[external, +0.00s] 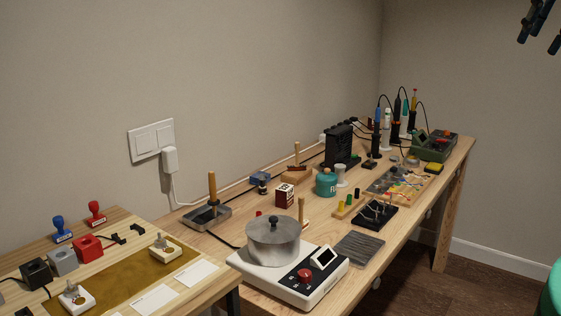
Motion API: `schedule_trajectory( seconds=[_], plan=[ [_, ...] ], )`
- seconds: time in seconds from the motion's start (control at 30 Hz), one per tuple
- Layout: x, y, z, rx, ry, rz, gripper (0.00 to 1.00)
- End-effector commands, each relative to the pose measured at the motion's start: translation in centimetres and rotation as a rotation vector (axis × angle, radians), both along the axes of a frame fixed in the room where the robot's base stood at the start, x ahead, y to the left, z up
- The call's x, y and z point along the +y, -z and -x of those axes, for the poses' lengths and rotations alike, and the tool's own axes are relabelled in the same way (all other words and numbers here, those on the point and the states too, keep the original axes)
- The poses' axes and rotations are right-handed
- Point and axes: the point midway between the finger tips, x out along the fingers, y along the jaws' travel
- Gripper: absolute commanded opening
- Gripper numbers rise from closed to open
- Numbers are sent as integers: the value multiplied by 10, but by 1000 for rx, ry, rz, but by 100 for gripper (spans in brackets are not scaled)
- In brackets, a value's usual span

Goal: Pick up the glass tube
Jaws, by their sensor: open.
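I cannot make out a glass tube for certain. A small pale upright cylinder (340,176) stands on the long wooden bench beside the teal pot, but it is too small to tell whether it is glass. My gripper (539,38) shows only in part at the top right corner. Its dark fingers are apart, pointing down, with nothing seen between them. It hangs in the air, well to the right of the bench in the picture.
The long bench (203,241) runs along the wall. It holds a white device (317,285) with a metal pot (272,241), a teal pot (326,184), a black rack (376,217), a dark mat (359,249) and several soldering tools. A nearer table (124,225) holds stamps.

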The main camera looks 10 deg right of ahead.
Motion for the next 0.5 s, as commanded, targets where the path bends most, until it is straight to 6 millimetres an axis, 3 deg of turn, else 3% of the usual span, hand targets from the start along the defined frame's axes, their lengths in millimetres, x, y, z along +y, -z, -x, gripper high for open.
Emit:
schedule_trajectory(
  seconds=[0.5],
  plan=[
    [42,-27,-120,64,-13,-18,43]
  ],
)
